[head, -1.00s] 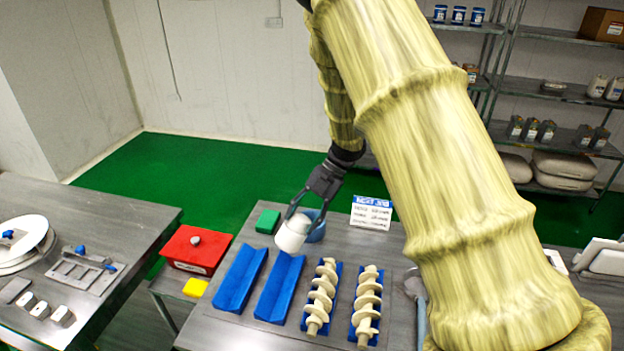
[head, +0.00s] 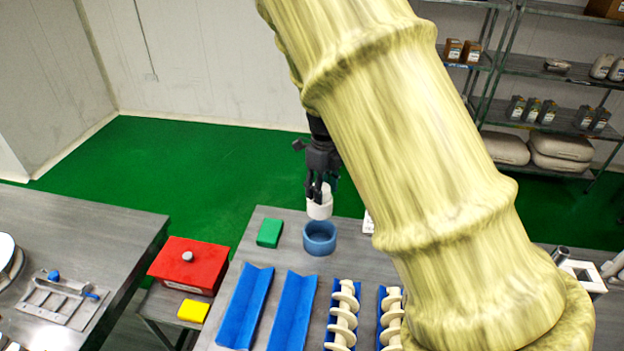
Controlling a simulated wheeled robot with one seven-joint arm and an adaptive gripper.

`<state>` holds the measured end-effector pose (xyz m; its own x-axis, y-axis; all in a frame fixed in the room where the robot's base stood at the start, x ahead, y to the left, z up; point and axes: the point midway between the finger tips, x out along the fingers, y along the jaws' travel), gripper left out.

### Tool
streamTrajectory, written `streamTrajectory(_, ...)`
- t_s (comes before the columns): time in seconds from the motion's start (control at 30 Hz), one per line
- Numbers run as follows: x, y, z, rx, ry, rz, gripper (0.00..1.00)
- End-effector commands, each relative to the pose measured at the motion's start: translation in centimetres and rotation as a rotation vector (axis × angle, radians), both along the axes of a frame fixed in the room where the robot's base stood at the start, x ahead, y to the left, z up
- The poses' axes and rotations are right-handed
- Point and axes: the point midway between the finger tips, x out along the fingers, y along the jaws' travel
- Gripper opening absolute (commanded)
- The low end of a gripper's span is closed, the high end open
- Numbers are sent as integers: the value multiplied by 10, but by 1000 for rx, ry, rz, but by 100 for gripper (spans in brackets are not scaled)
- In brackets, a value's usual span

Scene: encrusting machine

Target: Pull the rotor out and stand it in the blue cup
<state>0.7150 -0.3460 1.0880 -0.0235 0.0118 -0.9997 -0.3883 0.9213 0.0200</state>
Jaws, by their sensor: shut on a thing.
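My gripper (head: 319,183) points down and is shut on a white cylindrical part, the rotor (head: 320,206). The rotor looks upright, with its upper part between the fingers. The blue cup (head: 319,240) stands on the steel table below it. In the picture the rotor shows just above the cup's rim, and the cup's opening looks empty. How far apart they are in depth is hard to tell.
A green block (head: 269,233) lies left of the cup. Two empty blue trays (head: 245,305) and two white screws (head: 343,315) in blue trays lie in front. A red box (head: 187,265) and a yellow block (head: 193,309) are at left. My arm hides the table's right side.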

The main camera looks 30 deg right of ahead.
Motion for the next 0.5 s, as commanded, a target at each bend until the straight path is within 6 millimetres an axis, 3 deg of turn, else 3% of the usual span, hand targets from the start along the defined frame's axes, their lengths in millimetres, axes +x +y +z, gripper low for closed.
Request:
streamTrajectory(0.27, -13, 7, -9, 2, -14, 7, 15)
streamTrajectory(0.5, 5, 5, -44, 1, 3, 6, 15)
